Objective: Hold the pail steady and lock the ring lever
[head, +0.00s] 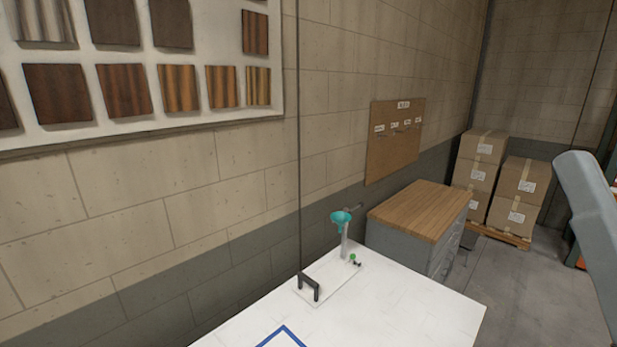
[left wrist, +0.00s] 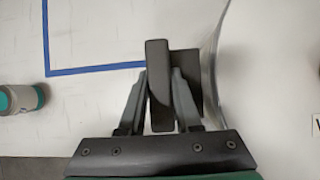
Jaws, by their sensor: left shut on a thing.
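My left gripper (left wrist: 160,85) shows only in the left wrist view. Its two grey fingers are shut on a dark upright block (left wrist: 157,85). A second dark piece (left wrist: 190,72) sits just right of it. A curved grey edge (left wrist: 212,60) runs beside these on the right and may be the pail's wall, but most of it is out of frame. I cannot tell whether the dark block is the ring lever or a grip on the pail. The head view shows neither the pail nor a gripper. My right gripper is out of view.
The white table (head: 400,300) has a blue outline (head: 283,337). A black handle (head: 310,286) and a stand with a teal cup (head: 342,217) are at its back. A teal-and-white container (left wrist: 20,98) lies left. A wood-topped cabinet (head: 420,210) stands beyond.

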